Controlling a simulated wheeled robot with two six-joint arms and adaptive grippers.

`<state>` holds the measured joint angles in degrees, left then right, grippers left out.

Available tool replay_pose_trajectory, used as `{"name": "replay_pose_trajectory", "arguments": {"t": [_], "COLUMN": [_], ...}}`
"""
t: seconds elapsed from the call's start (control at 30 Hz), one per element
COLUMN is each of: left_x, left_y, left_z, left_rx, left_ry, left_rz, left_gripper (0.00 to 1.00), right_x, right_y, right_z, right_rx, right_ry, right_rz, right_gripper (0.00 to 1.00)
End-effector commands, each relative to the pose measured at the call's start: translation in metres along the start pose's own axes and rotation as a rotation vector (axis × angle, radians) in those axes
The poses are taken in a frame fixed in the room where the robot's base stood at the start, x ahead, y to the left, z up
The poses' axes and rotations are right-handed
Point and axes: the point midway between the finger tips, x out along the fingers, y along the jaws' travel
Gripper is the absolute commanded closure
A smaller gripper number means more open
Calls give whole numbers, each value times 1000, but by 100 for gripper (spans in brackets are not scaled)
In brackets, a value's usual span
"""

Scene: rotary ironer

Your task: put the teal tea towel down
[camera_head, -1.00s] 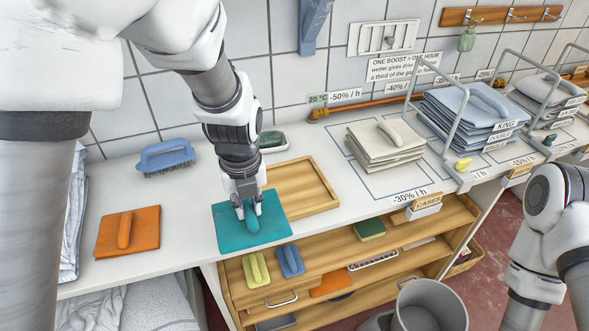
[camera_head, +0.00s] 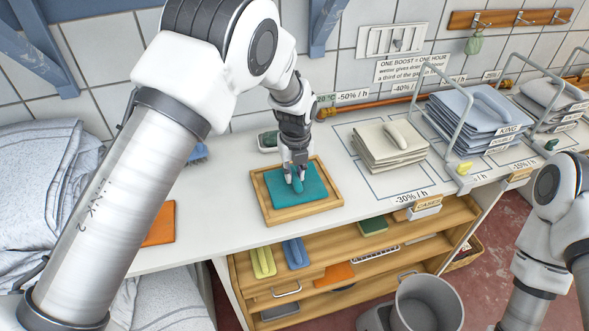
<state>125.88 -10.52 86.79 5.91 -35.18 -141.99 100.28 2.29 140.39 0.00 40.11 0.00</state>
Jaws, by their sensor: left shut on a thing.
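The teal tea towel (camera_head: 312,190) is a flat folded square with a raised teal grip on top. It is over the shallow wooden tray (camera_head: 277,214) on the white counter, inside the tray's rim as seen from above. Whether it touches the tray floor I cannot tell. My left gripper (camera_head: 297,182) points down and is shut on the towel's raised grip. My right arm shows at the right edge, but its gripper is out of view.
An orange folded cloth (camera_head: 161,225) lies left on the counter, partly behind my left arm. A green-topped brush or dish (camera_head: 268,141) sits behind the tray. Cream folded cases (camera_head: 388,146) lie to the right. A grey bin (camera_head: 428,303) stands below.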

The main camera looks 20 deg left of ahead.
Motion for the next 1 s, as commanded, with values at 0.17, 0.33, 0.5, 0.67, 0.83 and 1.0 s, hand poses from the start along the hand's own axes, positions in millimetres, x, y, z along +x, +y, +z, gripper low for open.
{"name": "replay_pose_trajectory", "arguments": {"t": [0.17, 0.33, 0.5, 0.67, 0.83, 1.0], "left_x": [2, 2, 1, -10, -48, -92], "left_y": [0, 0, 0, 0, 0, 0], "left_z": [0, 0, 0, 0, 1, 0], "left_rx": [0, 0, 0, 0, 0, 0], "left_ry": [1, 1, 1, -1, -4, -4], "left_rz": [0, 0, 0, -1, -2, -2], "left_gripper": [100, 55, 55, 55, 55, 55], "right_x": [1, 1, 1, 3, 9, 15], "right_y": [0, 0, 0, 0, 0, 0], "right_z": [0, 0, 0, 0, 0, 0], "right_rx": [0, 0, 0, 0, 0, 0], "right_ry": [0, 0, 0, 0, 0, 0], "right_rz": [0, 0, 0, 0, 0, 0], "right_gripper": [60, 60, 60, 60, 60, 60]}}
